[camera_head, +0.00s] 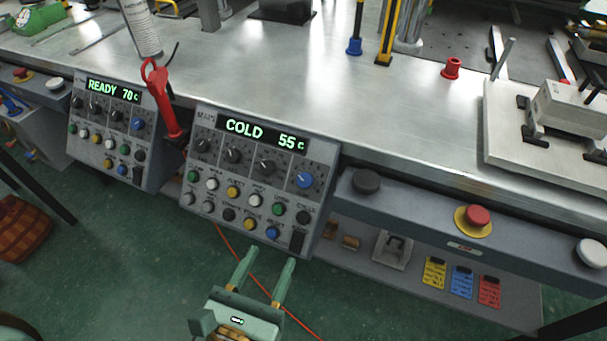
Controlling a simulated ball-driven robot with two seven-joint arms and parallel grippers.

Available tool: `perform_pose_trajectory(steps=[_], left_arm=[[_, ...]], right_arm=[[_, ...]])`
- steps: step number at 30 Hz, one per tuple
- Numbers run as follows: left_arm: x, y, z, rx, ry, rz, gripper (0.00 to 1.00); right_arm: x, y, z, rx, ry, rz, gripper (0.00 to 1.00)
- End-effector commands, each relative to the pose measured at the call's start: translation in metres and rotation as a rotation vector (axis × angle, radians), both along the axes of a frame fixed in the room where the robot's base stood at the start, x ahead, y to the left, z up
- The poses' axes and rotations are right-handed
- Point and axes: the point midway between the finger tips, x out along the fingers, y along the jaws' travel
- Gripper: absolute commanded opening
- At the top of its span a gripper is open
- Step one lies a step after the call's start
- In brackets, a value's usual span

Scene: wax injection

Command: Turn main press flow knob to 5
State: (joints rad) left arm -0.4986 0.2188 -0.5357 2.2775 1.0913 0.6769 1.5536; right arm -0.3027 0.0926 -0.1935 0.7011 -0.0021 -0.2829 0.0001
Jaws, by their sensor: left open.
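The main press panel (240,195) is the grey box marked MAIN in the middle, with a green display (264,134) reading COLD 55 c. Below the display is a row of black knobs (233,155) and a blue knob (304,180) at the right end. The knob labels and settings are too small to read, so I cannot tell which is the flow knob. My left gripper (269,257) is open and empty at the bottom centre. Its fingers point up toward the panel, below the lower button rows and apart from the knobs. My right gripper is not in view.
A second panel (108,130) reading READY 70 c stands at the left. A red-handled tool (160,90) hangs between the panels. To the right, a rail carries a black button (366,181) and a red emergency button (477,216). Green floor lies below.

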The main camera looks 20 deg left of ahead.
Motion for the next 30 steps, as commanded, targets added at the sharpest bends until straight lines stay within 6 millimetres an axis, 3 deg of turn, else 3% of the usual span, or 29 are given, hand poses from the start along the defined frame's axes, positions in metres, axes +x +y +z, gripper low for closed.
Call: perform_pose_trajectory(steps=[5,18,24,30], left_arm=[[0.022,0.002,0.006,-0.046,-0.009,0.015,0.49],[0.128,0.006,0.007,-0.036,-0.012,0.009,0.49],[0.155,0.007,0.005,-0.035,-0.008,0.009,0.49],[0.162,0.008,0.004,-0.035,-0.006,0.009,0.49]], right_arm=[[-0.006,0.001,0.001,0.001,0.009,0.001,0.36],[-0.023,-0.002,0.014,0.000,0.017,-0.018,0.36],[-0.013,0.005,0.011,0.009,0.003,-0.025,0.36],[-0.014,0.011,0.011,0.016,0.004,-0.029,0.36]])
